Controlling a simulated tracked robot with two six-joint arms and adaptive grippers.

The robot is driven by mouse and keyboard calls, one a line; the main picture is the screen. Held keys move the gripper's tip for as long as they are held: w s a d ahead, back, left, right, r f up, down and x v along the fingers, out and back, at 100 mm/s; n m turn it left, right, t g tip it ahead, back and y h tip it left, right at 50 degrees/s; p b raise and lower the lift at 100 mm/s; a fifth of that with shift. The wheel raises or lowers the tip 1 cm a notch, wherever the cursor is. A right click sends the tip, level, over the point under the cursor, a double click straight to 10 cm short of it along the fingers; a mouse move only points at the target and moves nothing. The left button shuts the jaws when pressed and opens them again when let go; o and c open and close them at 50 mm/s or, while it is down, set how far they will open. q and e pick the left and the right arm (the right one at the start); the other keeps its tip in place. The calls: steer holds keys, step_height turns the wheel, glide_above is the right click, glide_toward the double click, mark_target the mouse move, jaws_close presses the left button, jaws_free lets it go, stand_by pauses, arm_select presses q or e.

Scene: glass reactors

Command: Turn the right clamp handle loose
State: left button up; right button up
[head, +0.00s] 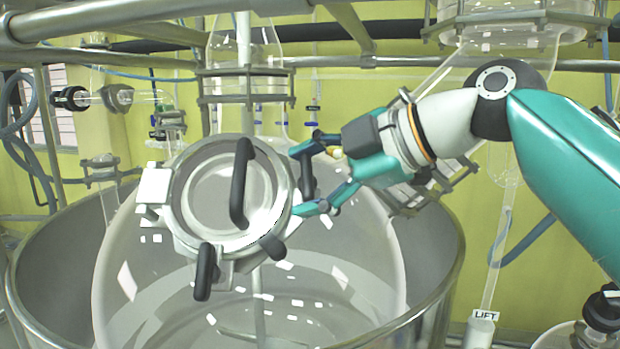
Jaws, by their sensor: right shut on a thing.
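The round glass reactor lid (222,192) has a metal rim and a black curved handle (240,183) across it. The right clamp handle (307,174) is a dark, roughly upright bar at the lid's right edge. My right gripper (303,180) reaches in from the right with its teal fingers above and below this handle, and is shut on it. The fingers partly hide the handle's ends and its joint with the rim. My left gripper is not in view.
The large glass vessel (345,255) sits inside a wide metal tub (440,255). Metal pipes (420,62) run across the top. A glass column with a clamp ring (245,85) stands behind the lid.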

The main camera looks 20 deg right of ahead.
steer(key=shift+f, duration=0.2)
steer(key=o, duration=1.2)
steer(key=shift+c, duration=0.2)
steer(key=shift+r, duration=0.15)
steer(key=v, duration=0.7)
steer(key=shift+s+d, duration=0.15)
